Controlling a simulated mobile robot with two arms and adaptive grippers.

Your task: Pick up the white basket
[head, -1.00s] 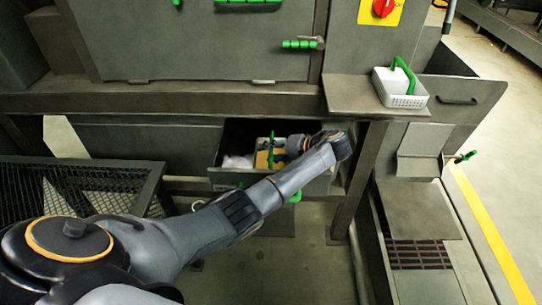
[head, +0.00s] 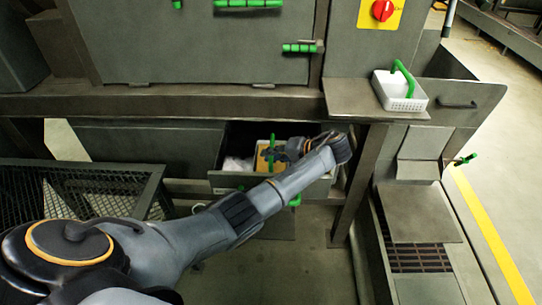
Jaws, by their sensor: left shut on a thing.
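A white basket (head: 403,102) with a raised green handle (head: 404,76) stands upright on a grey metal shelf (head: 365,101) at the upper right. My left gripper (head: 274,153) is well to the left of it and lower, over an open drawer (head: 228,179) under the bench. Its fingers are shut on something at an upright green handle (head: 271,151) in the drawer. The fingertips are small, and my wrist hides part of the drawer, so what the handle belongs to is unclear. My right gripper is not in view.
The drawer also holds a whitish bundle (head: 238,164) and a tan block (head: 263,160). A dark mesh table (head: 85,190) stands at the left. A bench post (head: 360,185) rises right of my wrist. Floor (head: 305,265) is clear in front of the bench.

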